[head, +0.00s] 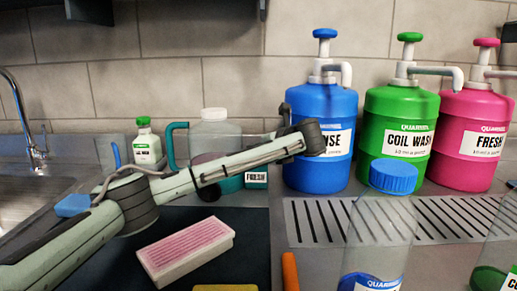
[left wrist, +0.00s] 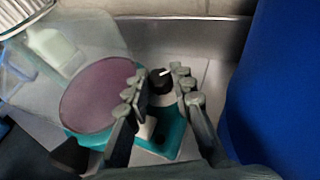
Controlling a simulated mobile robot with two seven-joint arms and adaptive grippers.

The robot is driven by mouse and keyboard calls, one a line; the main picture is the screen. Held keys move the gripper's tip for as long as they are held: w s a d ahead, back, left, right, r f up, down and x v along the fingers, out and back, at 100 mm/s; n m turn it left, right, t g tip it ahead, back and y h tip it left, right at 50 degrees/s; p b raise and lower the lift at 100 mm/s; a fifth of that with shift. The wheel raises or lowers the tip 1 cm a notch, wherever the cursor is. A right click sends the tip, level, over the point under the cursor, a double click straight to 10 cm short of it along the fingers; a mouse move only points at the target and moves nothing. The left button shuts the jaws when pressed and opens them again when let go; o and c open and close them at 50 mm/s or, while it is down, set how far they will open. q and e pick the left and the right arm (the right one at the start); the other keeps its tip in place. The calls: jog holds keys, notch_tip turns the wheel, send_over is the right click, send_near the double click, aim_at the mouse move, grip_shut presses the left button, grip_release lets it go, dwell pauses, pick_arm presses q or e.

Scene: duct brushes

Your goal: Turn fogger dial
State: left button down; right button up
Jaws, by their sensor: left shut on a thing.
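The fogger has a teal base (head: 231,185), a pale tank and a purple round face, and stands behind my left arm in the head view. The teal base also shows in the left wrist view (left wrist: 172,142). The fogger dial (left wrist: 160,80) is a black knob with a white pointer mark, directed up and to the right. My left gripper (left wrist: 158,86) has one finger on each side of the dial and is shut on it. In the head view my arm hides the dial, and I cannot make out the fingers. My right gripper is in neither view.
Blue (head: 320,105), green (head: 399,108) and pink (head: 474,112) pump jugs stand right of the fogger. A clear bottle with a blue cap (head: 393,177) stands in front. A pink-topped brush block (head: 186,248) lies on the dark mat. A sink (head: 25,195) is at left.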

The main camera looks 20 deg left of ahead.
pick_arm(q)
jog(key=shift+r, duration=0.1)
jog(key=c, duration=1.6)
grip_release()
jog(key=shift+v, duration=3.8)
jog(key=shift+d, duration=0.1)
